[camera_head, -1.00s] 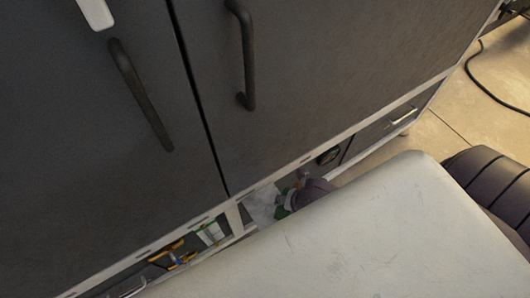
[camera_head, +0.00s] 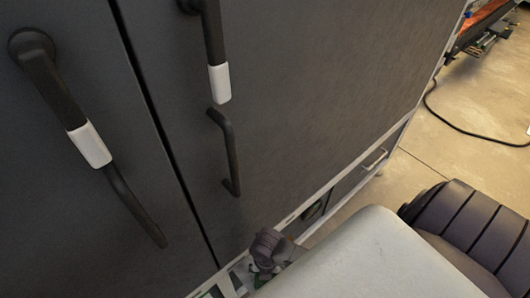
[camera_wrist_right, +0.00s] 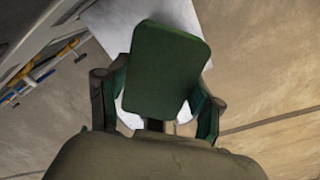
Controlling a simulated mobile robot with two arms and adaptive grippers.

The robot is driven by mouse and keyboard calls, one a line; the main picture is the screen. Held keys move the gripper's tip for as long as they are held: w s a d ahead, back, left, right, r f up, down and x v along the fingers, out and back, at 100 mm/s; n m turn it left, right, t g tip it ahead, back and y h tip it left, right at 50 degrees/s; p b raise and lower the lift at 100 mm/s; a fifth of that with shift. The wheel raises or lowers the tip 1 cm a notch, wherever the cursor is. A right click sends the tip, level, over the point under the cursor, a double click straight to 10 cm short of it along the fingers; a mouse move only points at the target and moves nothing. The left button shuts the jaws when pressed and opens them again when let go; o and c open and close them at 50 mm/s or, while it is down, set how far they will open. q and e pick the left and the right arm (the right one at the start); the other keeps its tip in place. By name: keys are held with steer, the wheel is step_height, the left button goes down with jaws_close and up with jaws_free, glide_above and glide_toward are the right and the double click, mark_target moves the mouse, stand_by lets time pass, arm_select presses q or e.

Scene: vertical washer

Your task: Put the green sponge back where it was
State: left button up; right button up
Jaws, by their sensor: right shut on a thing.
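The green sponge (camera_wrist_right: 170,65) is a flat rounded block in the right wrist view. My right gripper (camera_wrist_right: 157,103) is shut on it, with one finger at each side of its lower part. In the head view my right gripper (camera_head: 263,276) shows small and dark at the bottom, close to the lower front of a dark cabinet, partly hidden by my pale arm. I cannot tell the sponge from the green finger parts there. My left gripper is not in view.
The tall dark cabinet doors (camera_head: 310,90) carry dark bar handles (camera_head: 226,152), some with white sleeves (camera_head: 89,145). A low drawer (camera_head: 362,170) is at the right. Yellow and blue items (camera_wrist_right: 42,72) lie left in the wrist view. A pale sheet (camera_wrist_right: 125,25) is behind the sponge.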

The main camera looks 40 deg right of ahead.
steer(key=shift+w+f, duration=0.15)
steer(key=shift+f, duration=1.95)
steer(key=o, duration=1.2)
step_height(320, 180, up, 12)
steer(key=shift+r+p, duration=0.1)
steer(key=shift+p, duration=0.6)
